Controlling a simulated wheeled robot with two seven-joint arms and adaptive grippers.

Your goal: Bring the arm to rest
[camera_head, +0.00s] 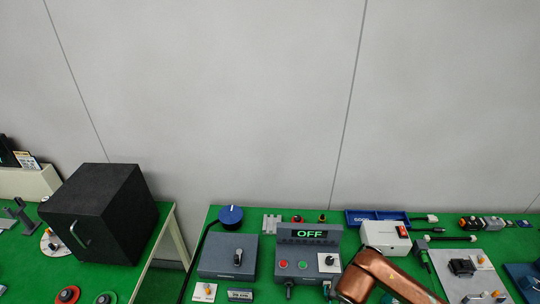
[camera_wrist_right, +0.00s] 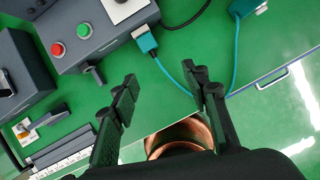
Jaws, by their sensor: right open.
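My right arm (camera_head: 375,277), copper coloured, comes in at the bottom of the head view, in front of the right-hand green table. Its gripper does not show there. In the right wrist view my right gripper (camera_wrist_right: 160,72) has its two dark fingers spread, with nothing between them. Green table surface and a teal cable show beyond the fingers. The grey control box with a red and a green button (camera_wrist_right: 70,40) is at the upper left of that view, apart from the fingers. My left gripper is in neither view.
The control box (camera_head: 305,263) has a display reading OFF. A grey box with a lever (camera_head: 228,257) stands to its left, a white box with a red switch (camera_head: 386,237) to its right. A black cabinet (camera_head: 115,205) stands on the left table. A gap separates the tables.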

